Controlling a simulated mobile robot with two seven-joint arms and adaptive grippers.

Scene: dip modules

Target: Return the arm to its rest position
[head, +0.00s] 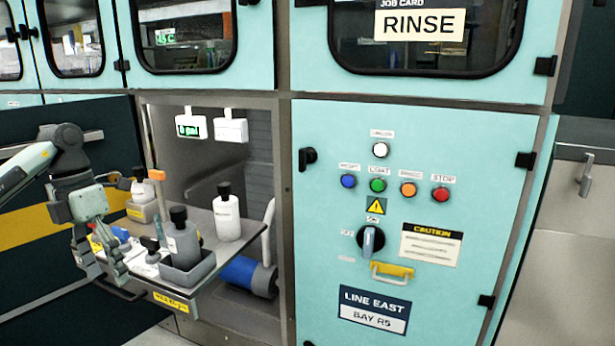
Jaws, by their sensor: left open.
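My left arm comes in from the left. Its left gripper (103,268) hangs with its fingers pointing down at the left front edge of the pulled-out shelf (205,268). The gripper is open, and I see nothing held between its fingers. Part of the shelf's left side is hidden behind it. My right gripper does not show in the head view.
On the shelf stand a grey bottle (183,240) in a grey bin (188,274), a white bottle (227,215) and another bottle (140,187) further back. A teal panel (325,250) with buttons and a rotary switch (371,241) stands right of the shelf. A blue cylinder (240,272) lies below.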

